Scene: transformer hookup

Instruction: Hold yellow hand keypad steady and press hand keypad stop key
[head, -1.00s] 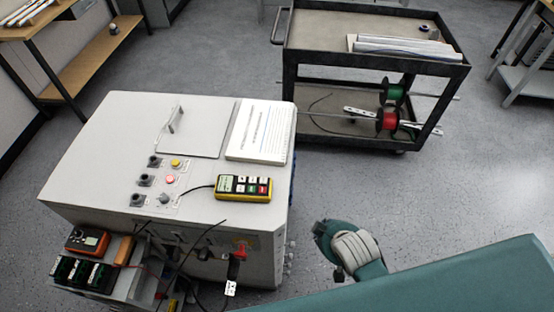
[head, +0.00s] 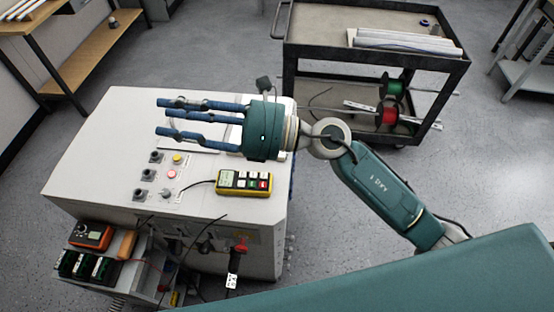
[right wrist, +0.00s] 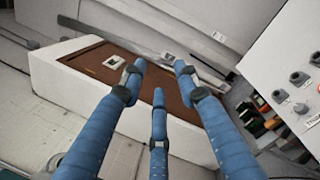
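The yellow hand keypad (head: 244,183) lies on the right part of the light-grey cabinet top (head: 110,130), with dark, white, green and red keys facing up. A thin black cable runs from its left end. The red key (head: 263,185) at its right end looks like the stop key; its label is too small to read. My right gripper (head: 190,120) is above the cabinet, behind the keypad in the head view, with its blue fingers spread and pointing left. It holds nothing. The right wrist view shows the three fingers (right wrist: 158,85) apart and empty. My left gripper is not in view.
Several knobs and buttons, including a red button (head: 171,174) and a yellow button (head: 177,158), stand left of the keypad. A black cart (head: 375,66) with cable spools is behind. A side shelf holds an orange meter (head: 91,236). Bare floor lies right of the cabinet.

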